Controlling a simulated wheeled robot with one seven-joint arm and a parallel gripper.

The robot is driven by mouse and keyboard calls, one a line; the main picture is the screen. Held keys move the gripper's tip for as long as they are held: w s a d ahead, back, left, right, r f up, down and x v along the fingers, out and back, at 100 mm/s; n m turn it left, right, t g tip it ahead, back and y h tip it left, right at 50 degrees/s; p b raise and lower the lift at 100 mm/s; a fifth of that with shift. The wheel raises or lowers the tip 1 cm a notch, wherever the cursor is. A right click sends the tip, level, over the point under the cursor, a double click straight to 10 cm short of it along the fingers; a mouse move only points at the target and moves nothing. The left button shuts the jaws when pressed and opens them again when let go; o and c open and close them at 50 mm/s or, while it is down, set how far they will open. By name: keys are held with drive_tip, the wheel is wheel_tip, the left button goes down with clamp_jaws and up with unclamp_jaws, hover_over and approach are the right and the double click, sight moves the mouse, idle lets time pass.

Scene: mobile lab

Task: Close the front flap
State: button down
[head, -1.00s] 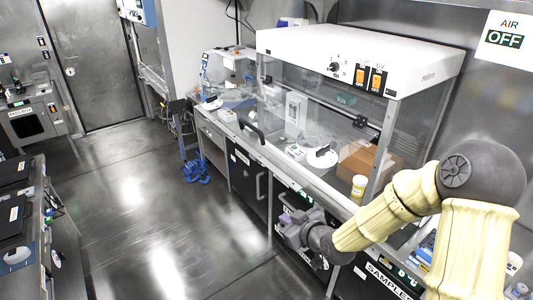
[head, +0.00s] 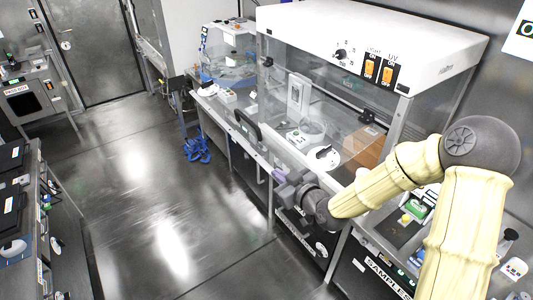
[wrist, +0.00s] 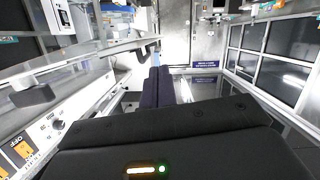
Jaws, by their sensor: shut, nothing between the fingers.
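The front flap (head: 292,140) is a clear panel on the front of the white-topped hood (head: 375,30). A black handle (head: 247,127) sits at its left, beside the counter's front edge. How far the flap stands open is hard to tell through the clear panel. My gripper (head: 284,186) is shut and empty, in front of the counter, to the right of and below the handle in the head view. In the wrist view, my dark fingers (wrist: 157,88) are together, and a pale panel edge (wrist: 90,50) runs to their left. I cannot see contact with the flap.
Inside the hood are a brown box (head: 364,147) and a white round device (head: 323,157). The counter with lower cabinets (head: 245,158) runs along the hood. A blue object (head: 197,150) lies on the floor. Open floor (head: 150,190) lies to the left; another bench (head: 20,220) stands far left.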

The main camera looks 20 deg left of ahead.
sight(262, 163)
drive_tip(key=p+x, duration=0.4)
drive_tip(key=x, duration=0.4)
drive_tip(key=shift+w+a+r+p, duration=0.15)
drive_tip(key=shift+a+p, duration=0.1)
drive_tip(key=shift+p, duration=0.1)
drive_tip(key=shift+w+a+f, duration=0.25)
drive_tip(key=shift+w+a, duration=0.15)
drive_tip(key=shift+f, duration=0.15)
